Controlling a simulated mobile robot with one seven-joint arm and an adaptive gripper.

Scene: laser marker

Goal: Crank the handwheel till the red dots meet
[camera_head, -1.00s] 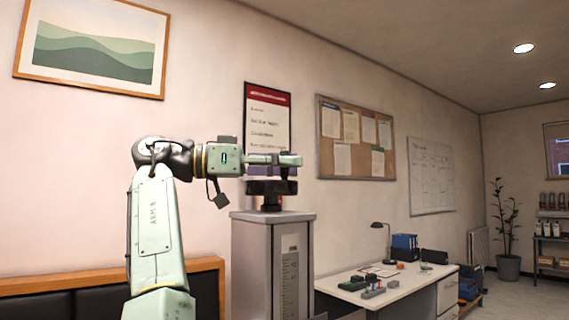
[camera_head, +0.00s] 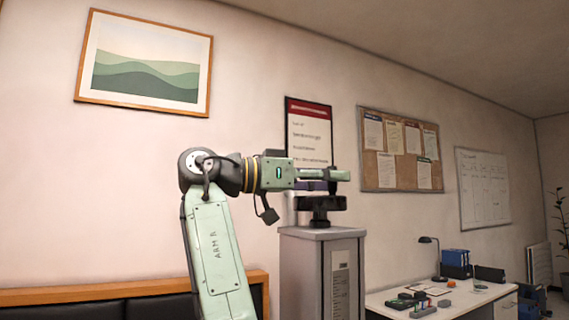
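A black handwheel (camera_head: 320,204) sits on top of a grey column cabinet (camera_head: 304,262) near the middle of the head view. My gripper (camera_head: 338,175) is at the wheel, just above its rim as seen here, with its pale green fingers pointing right. A purple part shows just below and behind the fingers. I cannot tell whether the fingers are open or shut, or whether they touch the wheel. No red dots can be made out in this view.
A white desk (camera_head: 450,299) with a black lamp (camera_head: 437,258), blue binders (camera_head: 455,262) and small parts stands to the right of the cabinet. A black bench with a wooden top rail (camera_head: 120,291) runs along the wall at left. A notice, corkboard and whiteboard hang on the wall.

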